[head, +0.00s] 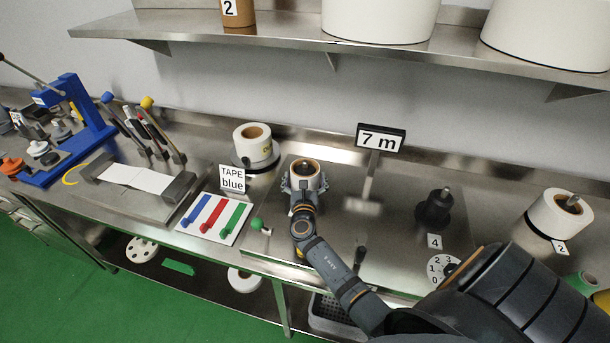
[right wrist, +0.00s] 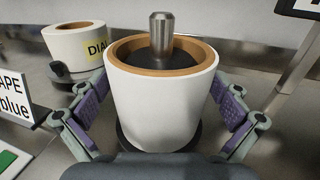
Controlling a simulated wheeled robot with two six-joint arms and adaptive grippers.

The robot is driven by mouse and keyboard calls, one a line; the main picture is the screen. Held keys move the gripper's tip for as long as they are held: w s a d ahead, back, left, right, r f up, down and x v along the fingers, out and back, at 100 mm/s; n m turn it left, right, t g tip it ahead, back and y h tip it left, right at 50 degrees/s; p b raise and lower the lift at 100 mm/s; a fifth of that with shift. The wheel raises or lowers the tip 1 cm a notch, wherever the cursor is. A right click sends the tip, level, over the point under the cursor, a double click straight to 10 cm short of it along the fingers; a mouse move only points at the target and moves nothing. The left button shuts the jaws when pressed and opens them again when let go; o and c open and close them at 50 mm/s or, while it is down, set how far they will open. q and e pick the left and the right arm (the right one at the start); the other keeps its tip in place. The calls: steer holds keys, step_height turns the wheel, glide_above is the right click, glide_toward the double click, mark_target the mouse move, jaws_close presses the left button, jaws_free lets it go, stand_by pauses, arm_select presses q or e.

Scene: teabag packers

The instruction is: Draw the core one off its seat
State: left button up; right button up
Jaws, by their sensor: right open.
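A white roll on a brown core (head: 306,174) stands upright on a seat with a metal pin rising through its middle. No number shows on it. In the right wrist view the same white roll (right wrist: 160,108) fills the middle, and a dark round base shows below it. My right gripper (head: 304,184) is around the roll, one finger on each side. Its jaws are open, and in the right wrist view small gaps seem to show beside the roll. The roll's lower near side is partly hidden by the gripper. My left gripper is in no view.
A roll (head: 252,145) stands behind left, near the "TAPE blue" sign (head: 232,179). A "7 m" sign (head: 380,138) stands behind right. A green-knobbed lever (head: 257,224) is close on the left. A dark spindle (head: 435,208) and another roll (head: 560,214) stand farther right.

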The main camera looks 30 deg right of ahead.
steer(key=shift+w+d+f, duration=0.1)
steer(key=shift+w+d, duration=0.15)
steer(key=shift+w, duration=0.1)
steer(key=shift+s+a, duration=0.1)
steer(key=shift+c, duration=0.7)
steer(key=c, duration=0.9)
steer(key=shift+r, duration=0.2)
